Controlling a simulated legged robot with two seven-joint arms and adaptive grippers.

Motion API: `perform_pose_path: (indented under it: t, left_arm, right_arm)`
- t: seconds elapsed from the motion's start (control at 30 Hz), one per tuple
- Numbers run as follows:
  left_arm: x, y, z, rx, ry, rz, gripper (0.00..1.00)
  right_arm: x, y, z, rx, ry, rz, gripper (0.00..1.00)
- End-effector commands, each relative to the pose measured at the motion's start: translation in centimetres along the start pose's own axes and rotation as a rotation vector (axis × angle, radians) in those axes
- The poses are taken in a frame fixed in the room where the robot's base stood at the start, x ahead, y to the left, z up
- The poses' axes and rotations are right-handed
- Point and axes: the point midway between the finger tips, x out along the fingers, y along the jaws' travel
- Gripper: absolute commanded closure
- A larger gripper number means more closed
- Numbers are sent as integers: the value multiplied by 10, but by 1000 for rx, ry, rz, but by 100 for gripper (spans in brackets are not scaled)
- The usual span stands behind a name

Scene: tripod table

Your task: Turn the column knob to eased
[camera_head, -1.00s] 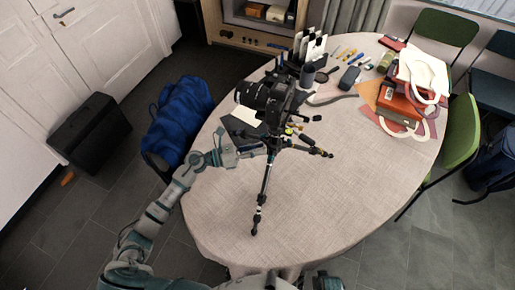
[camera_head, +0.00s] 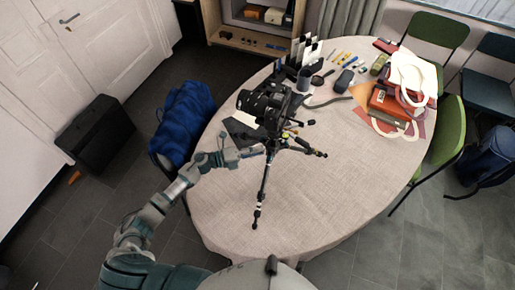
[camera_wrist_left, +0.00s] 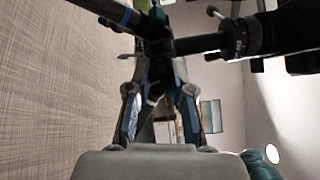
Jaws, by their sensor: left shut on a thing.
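A black tripod (camera_head: 265,185) stands with its legs spread on the oval table (camera_head: 320,205), a black camera (camera_head: 262,104) mounted on top. My left gripper (camera_head: 258,150) reaches in from the left, at the tripod's column below the camera. In the left wrist view its two fingers (camera_wrist_left: 159,85) close in on a small dark part, seemingly the column knob (camera_wrist_left: 154,93), just below where the dark tripod tubes (camera_wrist_left: 190,44) meet. The fingers hide much of the knob, and I cannot read its setting. My right gripper is not in view.
A dark flat item (camera_head: 240,130) lies behind my left gripper. Small tools and a mug (camera_head: 304,80) stand at the back; bags (camera_head: 395,103) fill the back right. A blue duffel (camera_head: 185,122) is left of the table. The front right tabletop is clear.

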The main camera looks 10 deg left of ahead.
Motion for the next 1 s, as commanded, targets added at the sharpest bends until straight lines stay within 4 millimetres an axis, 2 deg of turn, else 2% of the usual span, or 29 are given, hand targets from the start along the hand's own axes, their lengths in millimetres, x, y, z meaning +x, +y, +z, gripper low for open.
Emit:
perform_pose_path:
  t: [0.1, 0.2, 0.6, 1.0]
  left_arm:
    - [-2, -1, 4, -109, -8, 8, 100]
    - [-2, -1, 4, -204, -8, 8, 100]
    - [-2, 2, 3, -516, -10, 8, 100]
    - [-2, 4, 2, -650, -10, 9, 100]
  right_arm:
    - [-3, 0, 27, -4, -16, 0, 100]
    - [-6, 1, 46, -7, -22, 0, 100]
    - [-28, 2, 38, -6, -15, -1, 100]
    - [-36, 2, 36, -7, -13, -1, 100]
